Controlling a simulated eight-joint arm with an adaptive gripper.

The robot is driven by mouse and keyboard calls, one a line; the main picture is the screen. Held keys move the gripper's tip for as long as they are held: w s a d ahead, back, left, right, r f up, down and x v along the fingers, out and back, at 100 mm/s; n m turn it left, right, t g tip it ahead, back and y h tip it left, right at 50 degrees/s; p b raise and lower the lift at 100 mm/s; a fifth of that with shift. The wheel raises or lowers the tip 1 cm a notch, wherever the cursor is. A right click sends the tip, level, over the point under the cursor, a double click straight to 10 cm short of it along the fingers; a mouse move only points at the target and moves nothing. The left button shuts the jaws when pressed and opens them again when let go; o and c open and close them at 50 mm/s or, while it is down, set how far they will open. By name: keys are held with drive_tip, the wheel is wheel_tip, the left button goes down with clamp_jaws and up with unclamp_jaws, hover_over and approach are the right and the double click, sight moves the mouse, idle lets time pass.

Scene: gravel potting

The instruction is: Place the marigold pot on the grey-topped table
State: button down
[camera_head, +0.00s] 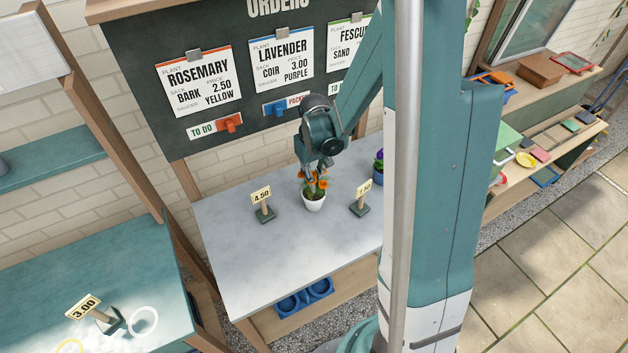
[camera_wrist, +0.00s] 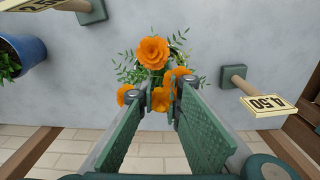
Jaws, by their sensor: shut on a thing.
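The marigold pot is a small white pot (camera_head: 314,204) with orange flowers and green leaves. It is at the grey-topped table (camera_head: 240,240), between two price signs; whether its base touches the top I cannot tell. My gripper (camera_head: 315,168) comes down from above and is shut on the marigold plant. In the wrist view, my gripper's green fingers (camera_wrist: 160,95) reach in among the marigold flowers (camera_wrist: 153,53). The white pot itself is hidden in the wrist view.
A 4.50 sign (camera_head: 263,203) stands left of the pot and another sign (camera_head: 361,198) right of it. A blue pot with a purple flower (camera_head: 378,168) stands further right, partly behind my arm. The table's left and front are clear. An order board (camera_head: 240,80) hangs behind.

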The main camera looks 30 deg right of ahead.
drive_tip(key=shift+f, duration=0.15)
drive_tip(key=c, duration=2.5)
unclamp_jaws()
drive_tip(key=shift+r, duration=0.25)
wheel_tip(320, 180, up, 12)
